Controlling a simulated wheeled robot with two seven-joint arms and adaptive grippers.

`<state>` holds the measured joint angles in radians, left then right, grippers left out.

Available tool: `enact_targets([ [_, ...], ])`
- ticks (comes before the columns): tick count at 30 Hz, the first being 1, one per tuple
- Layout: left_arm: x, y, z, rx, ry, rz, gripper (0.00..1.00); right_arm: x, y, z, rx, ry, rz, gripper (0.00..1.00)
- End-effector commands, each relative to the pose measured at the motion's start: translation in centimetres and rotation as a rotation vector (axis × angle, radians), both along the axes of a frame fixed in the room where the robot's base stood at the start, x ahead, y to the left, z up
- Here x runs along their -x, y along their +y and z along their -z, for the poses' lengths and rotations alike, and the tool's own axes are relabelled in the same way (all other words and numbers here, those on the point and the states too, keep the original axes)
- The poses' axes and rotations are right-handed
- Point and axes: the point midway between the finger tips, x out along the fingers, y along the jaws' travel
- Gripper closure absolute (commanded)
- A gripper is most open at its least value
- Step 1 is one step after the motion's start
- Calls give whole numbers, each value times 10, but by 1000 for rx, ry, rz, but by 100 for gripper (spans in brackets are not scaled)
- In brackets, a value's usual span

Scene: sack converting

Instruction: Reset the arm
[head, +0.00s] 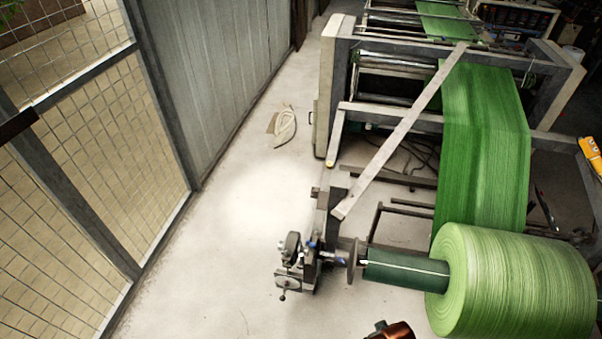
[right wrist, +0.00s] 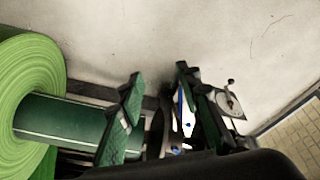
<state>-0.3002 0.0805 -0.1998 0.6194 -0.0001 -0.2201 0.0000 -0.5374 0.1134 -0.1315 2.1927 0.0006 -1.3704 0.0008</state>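My right gripper (right wrist: 160,78) shows in the right wrist view with its two green-padded fingers spread apart and nothing gripped between them. Behind the fingers are the dark green core (right wrist: 65,125) of the fabric roll and the metal shaft holder, partly hidden by the fingers. A copper-coloured part shows at the bottom edge of the head view, but no gripper fingers are seen there. My left gripper is not in view.
The green fabric roll (head: 515,285) sits at the lower right, its web (head: 485,140) running up into the machine frame (head: 328,90). The shaft holder (head: 297,265) stands left of the roll. A mesh fence (head: 100,135) lines the left. The pale floor (head: 235,215) between is mostly clear, except a sack-like item (head: 285,125).

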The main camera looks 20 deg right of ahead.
Motion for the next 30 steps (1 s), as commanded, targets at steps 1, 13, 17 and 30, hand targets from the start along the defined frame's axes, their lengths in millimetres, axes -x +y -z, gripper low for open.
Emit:
enact_targets([
  [1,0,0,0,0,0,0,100,0,1,16,-2,10,-3,68],
  [13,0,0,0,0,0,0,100,41,11,203,-19,86,-38,68],
  [17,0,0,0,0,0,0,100,78,13,263,-23,116,-51,68],
  [30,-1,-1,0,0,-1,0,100,219,12,368,-30,189,-94,68],
])
